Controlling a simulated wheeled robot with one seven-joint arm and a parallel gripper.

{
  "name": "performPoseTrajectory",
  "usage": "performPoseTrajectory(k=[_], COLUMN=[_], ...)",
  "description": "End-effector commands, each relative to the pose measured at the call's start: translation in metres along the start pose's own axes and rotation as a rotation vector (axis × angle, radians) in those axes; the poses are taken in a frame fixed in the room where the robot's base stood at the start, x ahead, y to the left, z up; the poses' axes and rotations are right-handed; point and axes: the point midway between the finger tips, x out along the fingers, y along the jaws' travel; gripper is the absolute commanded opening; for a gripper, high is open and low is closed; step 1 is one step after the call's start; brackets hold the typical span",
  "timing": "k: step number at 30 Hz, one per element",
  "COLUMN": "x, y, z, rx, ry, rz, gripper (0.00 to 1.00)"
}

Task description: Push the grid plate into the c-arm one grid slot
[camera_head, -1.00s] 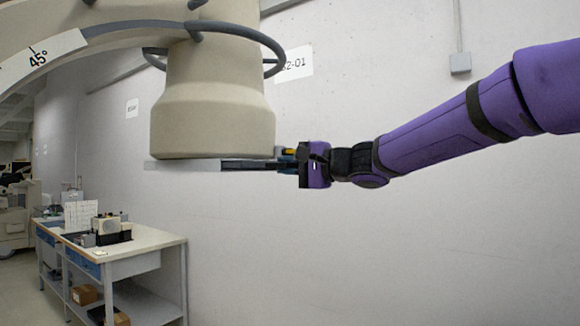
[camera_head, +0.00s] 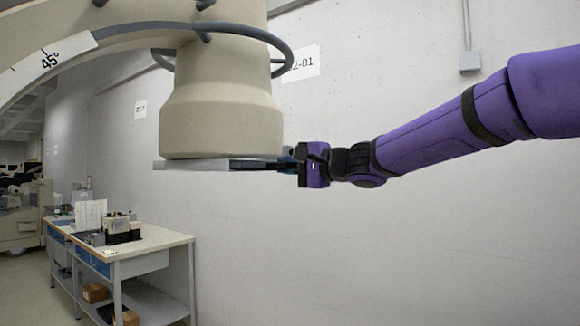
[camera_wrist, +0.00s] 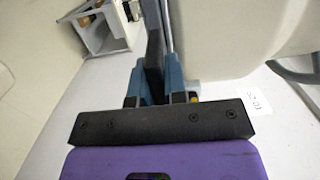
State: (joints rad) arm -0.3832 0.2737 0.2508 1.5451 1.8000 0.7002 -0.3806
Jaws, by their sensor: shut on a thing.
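The c-arm's beige cylindrical head (camera_head: 220,115) hangs at centre left in the head view. A thin grey slot frame (camera_head: 195,165) runs along its underside. The dark, thin grid plate (camera_head: 250,164) lies level under the head's right part, with its outer end reaching past the rim to my gripper (camera_head: 288,159). In the wrist view my gripper (camera_wrist: 154,75) has its blue fingers on both sides of the dark plate (camera_wrist: 153,60), shut on it. The plate's inner end is hidden, so I cannot tell how deep it sits.
A blue ring handle (camera_head: 283,48) circles the upper head. A workbench (camera_head: 150,242) with boxes and instruments stands below at left. A wall (camera_head: 400,70) with a paper sign (camera_head: 301,64) is behind my arm. The space below my arm is clear.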

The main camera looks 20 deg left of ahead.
Motion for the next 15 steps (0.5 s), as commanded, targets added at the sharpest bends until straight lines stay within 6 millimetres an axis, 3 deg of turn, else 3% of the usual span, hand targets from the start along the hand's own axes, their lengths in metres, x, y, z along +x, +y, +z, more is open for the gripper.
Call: performPoseTrajectory(k=[15], x=[0.0109], y=[-0.0011], z=[-0.0008], rx=[-0.001], ry=[0.000], rz=[-0.001], gripper=[0.00])
